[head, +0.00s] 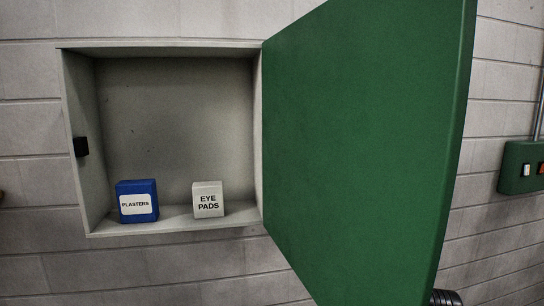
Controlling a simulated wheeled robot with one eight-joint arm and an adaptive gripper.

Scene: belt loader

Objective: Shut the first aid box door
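The first aid box (160,45) is a pale grey open cabinet on a block wall, left of centre in the head view. Its green door (362,150) is hinged on the box's right side and stands wide open, swung out toward me. A small black catch (81,147) is on the box's inner left wall. A blue plasters box (137,201) and a white eye pads box (208,200) stand on the box's floor. My gripper cannot be made out in this view. A dark ribbed part shows at the bottom, by the door's lower right edge, and I cannot tell what it is.
A green switch box (519,168) with a white and a red switch is on the wall at the far right, with a conduit above it. The open door hides the wall behind it. The space in front of the box's opening looks clear.

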